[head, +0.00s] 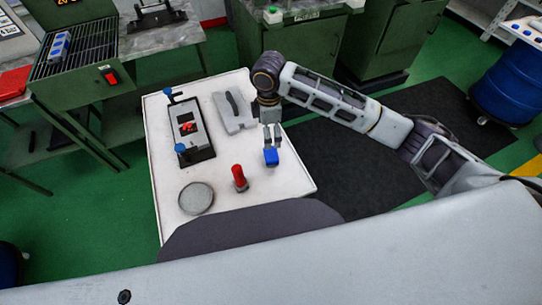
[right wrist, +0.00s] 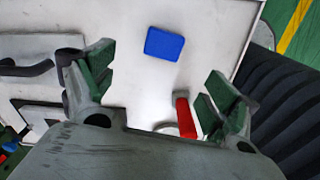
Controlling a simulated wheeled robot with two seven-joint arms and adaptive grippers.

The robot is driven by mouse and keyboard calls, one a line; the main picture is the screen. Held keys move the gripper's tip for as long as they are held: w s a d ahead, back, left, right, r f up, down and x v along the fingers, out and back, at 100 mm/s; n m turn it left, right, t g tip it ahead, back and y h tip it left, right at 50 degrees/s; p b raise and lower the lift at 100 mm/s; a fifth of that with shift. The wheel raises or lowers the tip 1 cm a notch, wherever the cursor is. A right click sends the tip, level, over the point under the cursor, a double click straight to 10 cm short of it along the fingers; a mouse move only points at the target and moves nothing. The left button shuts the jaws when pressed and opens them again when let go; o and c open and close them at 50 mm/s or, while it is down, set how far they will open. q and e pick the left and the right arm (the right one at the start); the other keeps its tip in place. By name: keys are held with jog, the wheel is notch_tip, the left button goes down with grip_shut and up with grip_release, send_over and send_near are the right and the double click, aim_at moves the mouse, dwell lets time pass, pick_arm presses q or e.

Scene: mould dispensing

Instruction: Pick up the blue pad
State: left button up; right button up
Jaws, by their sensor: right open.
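The blue pad (head: 271,157) lies on the white table top, just below the fingertips of my right gripper (head: 271,143) in the head view. In the right wrist view the pad (right wrist: 165,44) is a small flat block with rounded corners, lying on the bare white surface. My right gripper (right wrist: 158,88) is open and empty, its green-padded fingers spread wide. The pad shows beyond the gap between them, and neither finger touches it. How high the fingers are above the pad is hard to tell. My left gripper is not in view.
On the white table (head: 228,84) stand a red-topped object (head: 239,178), a round grey dish (head: 196,198), a grey block with a handle (head: 233,112) and a fixture with blue knobs (head: 199,138). The red object also shows near the right finger in the wrist view (right wrist: 186,118).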

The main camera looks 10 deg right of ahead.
aim_at(271, 153)
jog(key=shift+f, duration=4.25)
jog(key=shift+s+d+f, duration=0.1)
jog(key=shift+f, duration=0.05)
jog(key=shift+s+d+f+b, duration=0.1)
jog(key=shift+s+f+b, duration=0.1)
jog(key=shift+f, duration=1.05)
jog(key=shift+s+d+f+b, duration=0.1)
jog(key=shift+f+b, duration=0.05)
jog(key=shift+f, duration=1.1)
jog(key=shift+c, duration=0.5)
jog(key=shift+w, duration=0.1)
jog(key=c, duration=1.1)
jog(key=shift+o, duration=0.2)
jog(key=shift+r, duration=0.15)
